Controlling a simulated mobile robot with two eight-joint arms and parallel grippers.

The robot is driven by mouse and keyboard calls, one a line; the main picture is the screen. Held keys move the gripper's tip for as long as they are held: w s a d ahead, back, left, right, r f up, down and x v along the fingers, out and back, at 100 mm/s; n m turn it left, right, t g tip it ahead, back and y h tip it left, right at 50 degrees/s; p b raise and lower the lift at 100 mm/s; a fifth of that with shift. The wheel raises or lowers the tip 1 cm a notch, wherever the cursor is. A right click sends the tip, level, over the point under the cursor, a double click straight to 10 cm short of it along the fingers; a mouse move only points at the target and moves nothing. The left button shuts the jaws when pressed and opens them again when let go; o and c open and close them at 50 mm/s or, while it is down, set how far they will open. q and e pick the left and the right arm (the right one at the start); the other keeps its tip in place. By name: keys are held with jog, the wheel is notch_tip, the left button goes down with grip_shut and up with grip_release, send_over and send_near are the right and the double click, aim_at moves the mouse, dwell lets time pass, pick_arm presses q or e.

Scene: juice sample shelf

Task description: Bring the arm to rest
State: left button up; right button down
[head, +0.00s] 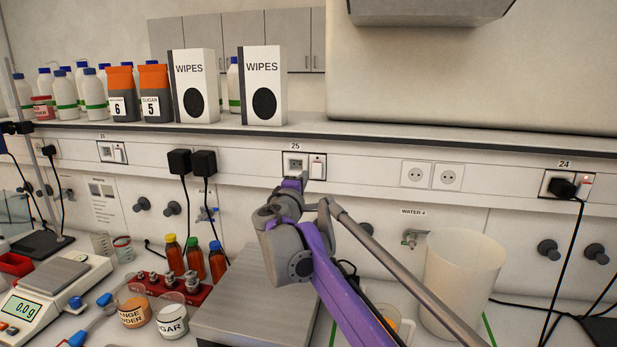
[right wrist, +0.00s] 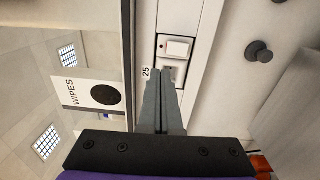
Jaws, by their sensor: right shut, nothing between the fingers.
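My right arm, purple and grey, reaches from the lower right to the wall panel. Its gripper (head: 302,178) is in front of the socket and switch unit marked 25 (head: 295,163). In the right wrist view the two grey fingers (right wrist: 166,76) are shut together with nothing between them. A small red mark shows on the switch plate. My left gripper is not in view.
Below the arm are a grey metal plate (head: 240,290), a large beaker (head: 455,275), a red rack (head: 170,290) with several bottles nearby, and a scale (head: 45,300). The shelf above holds wipes boxes (head: 263,85) and bottles. Black cables hang from plugs (head: 204,163).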

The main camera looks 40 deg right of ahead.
jog(key=shift+s+a+r, duration=0.2)
jog(key=shift+s+a, duration=0.35)
jog(key=shift+a, duration=0.15)
jog(key=shift+d, duration=0.1)
jog(key=s+a+f+m+g+y, duration=0.2)
jog(key=s+a+f+y, duration=0.2)
jog(key=s+a+f, duration=0.5)
jog(key=s+a+f+m+g+y, duration=0.2)
jog(key=s+a+f+y, duration=0.3)
jog(key=f, duration=1.2)
jog(key=s+a+f+m+g+y, duration=0.1)
jog(key=s+a+f+m+y, duration=0.2)
jog(key=s+a+f, duration=1)
jog(key=shift+s+a+f+m+g+y, duration=0.15)
jog(key=shift+s+a+m+g+y, duration=0.3)
jog(key=shift+s+y, duration=0.5)
jog(key=shift+w+d, duration=0.1)
